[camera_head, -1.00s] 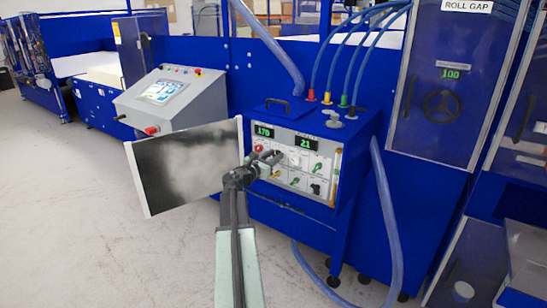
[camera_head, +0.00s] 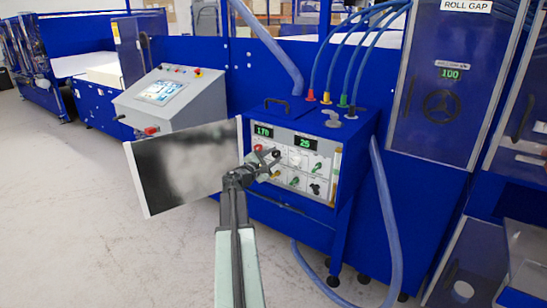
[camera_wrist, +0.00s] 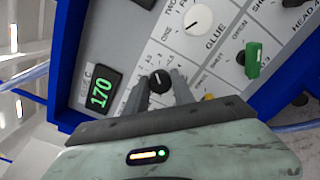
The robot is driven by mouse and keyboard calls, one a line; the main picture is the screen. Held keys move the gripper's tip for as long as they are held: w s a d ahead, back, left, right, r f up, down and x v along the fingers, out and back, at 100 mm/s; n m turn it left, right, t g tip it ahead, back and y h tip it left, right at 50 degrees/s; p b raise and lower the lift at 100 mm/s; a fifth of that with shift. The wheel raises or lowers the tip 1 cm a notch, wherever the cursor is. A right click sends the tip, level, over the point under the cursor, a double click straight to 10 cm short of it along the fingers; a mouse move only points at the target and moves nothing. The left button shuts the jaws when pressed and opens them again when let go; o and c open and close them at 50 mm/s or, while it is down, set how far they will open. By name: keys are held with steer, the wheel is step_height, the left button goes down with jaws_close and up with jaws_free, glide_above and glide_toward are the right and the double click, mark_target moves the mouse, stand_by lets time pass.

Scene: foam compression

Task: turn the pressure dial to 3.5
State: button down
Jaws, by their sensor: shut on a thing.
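The pressure dial is a small black knob (camera_wrist: 160,80) with a pale pointer line, on a white control panel with a printed scale around it. My gripper (camera_wrist: 159,88) is shut on this knob, one grey finger on each side. In the head view my gripper (camera_head: 273,158) reaches the panel's left part, and its fingers partly hide the knob. The right green display (camera_head: 305,142) seems to read 25; a decimal point is too small to tell.
A white glue knob (camera_wrist: 200,19) and a green switch (camera_wrist: 253,60) sit close to the dial. The blue unit (camera_head: 354,150) has hoses (camera_head: 345,55) on top. A grey touchscreen console (camera_head: 160,95) stands left. Open floor (camera_head: 110,225) lies at front left.

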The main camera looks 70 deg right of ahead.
steer(key=m, duration=0.4)
steer(key=shift+m, duration=0.3)
steer(key=m, duration=0.4)
steer(key=shift+f, duration=0.1)
steer(key=shift+a+m, duration=0.1)
steer(key=shift+m, duration=0.2)
steer(key=c, duration=1.1)
jaws_free()
steer(key=shift+o, duration=0.2)
steer(key=v, duration=0.7)
steer(key=shift+a, duration=0.35)
